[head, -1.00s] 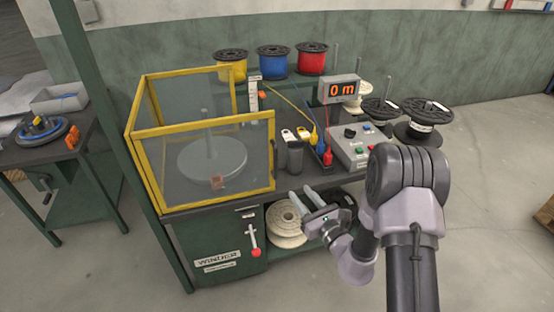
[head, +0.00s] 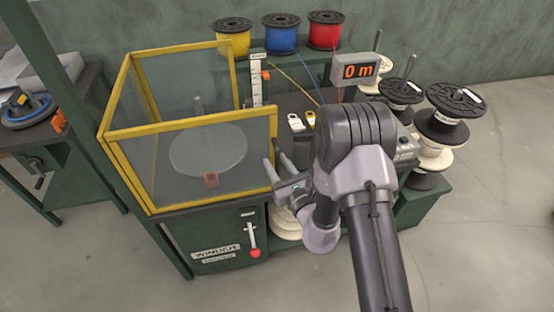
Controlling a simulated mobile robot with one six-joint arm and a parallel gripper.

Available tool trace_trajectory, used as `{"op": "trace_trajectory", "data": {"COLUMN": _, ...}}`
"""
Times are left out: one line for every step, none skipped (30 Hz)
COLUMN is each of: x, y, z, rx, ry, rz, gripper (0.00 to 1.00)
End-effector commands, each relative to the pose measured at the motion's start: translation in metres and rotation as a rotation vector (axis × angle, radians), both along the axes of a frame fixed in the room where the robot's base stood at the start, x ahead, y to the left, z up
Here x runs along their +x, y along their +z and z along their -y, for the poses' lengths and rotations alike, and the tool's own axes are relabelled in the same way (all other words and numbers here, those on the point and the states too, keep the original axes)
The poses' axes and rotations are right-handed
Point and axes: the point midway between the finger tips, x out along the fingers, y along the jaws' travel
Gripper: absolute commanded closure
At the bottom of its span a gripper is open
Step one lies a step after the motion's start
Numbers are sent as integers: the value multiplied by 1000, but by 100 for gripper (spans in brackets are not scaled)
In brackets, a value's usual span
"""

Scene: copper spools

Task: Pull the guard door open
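The guard (head: 118,92) is a yellow-framed box with clear panels on the bench at left. Its front panel, the guard door (head: 192,122), stands upright across the front and looks closed. A grey round plate (head: 208,150) with an upright post is inside. My gripper (head: 275,157) is open, its two fingers apart and pointing up at the door's right edge. I cannot tell whether they touch the frame or straddle it. Nothing shows between them.
A red-knobbed lever (head: 255,252) is on the cabinet front below. Yellow, blue and red spools (head: 281,35) stand at the back. A display reading 0 m (head: 357,71) and stacked spools (head: 441,118) are at right. My arm hides part of the bench. Another bench is at left.

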Motion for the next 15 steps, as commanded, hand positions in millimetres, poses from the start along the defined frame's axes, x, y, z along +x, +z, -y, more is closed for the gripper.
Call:
{"op": "trace_trajectory", "data": {"x": 0, "y": 0, "z": 0, "rx": 0, "ry": 0, "rz": 0, "gripper": 64}}
{"op": "trace_trajectory", "data": {"x": 0, "y": 0, "z": 0, "rx": 0, "ry": 0, "rz": 0, "gripper": 64}}
{"op": "trace_trajectory", "data": {"x": 0, "y": 0, "z": 0, "rx": 0, "ry": 0, "rz": 0, "gripper": 66}}
{"op": "trace_trajectory", "data": {"x": 0, "y": 0, "z": 0, "rx": 0, "ry": 0, "rz": 0, "gripper": 72}}
{"op": "trace_trajectory", "data": {"x": 0, "y": 0, "z": 0, "rx": 0, "ry": 0, "rz": 0, "gripper": 78}}
{"op": "trace_trajectory", "data": {"x": 0, "y": 0, "z": 0, "rx": 0, "ry": 0, "rz": 0, "gripper": 86}}
{"op": "trace_trajectory", "data": {"x": 0, "y": 0, "z": 0, "rx": 0, "ry": 0, "rz": 0, "gripper": 92}}
{"op": "trace_trajectory", "data": {"x": 0, "y": 0, "z": 0, "rx": 0, "ry": 1, "rz": 0, "gripper": 97}}
{"op": "trace_trajectory", "data": {"x": 0, "y": 0, "z": 0, "rx": 0, "ry": 1, "rz": 0, "gripper": 100}}
{"op": "trace_trajectory", "data": {"x": 0, "y": 0, "z": 0, "rx": 0, "ry": 1, "rz": 0, "gripper": 100}}
{"op": "trace_trajectory", "data": {"x": 0, "y": 0, "z": 0, "rx": 0, "ry": 1, "rz": 0, "gripper": 100}}
{"op": "trace_trajectory", "data": {"x": 0, "y": 0, "z": 0, "rx": 0, "ry": 1, "rz": 0, "gripper": 100}}
{"op": "trace_trajectory", "data": {"x": 0, "y": 0, "z": 0, "rx": 0, "ry": 1, "rz": 0, "gripper": 100}}
{"op": "trace_trajectory", "data": {"x": 0, "y": 0, "z": 0, "rx": 0, "ry": 1, "rz": 0, "gripper": 100}}
{"op": "trace_trajectory", "data": {"x": 0, "y": 0, "z": 0, "rx": 0, "ry": 1, "rz": 0, "gripper": 100}}
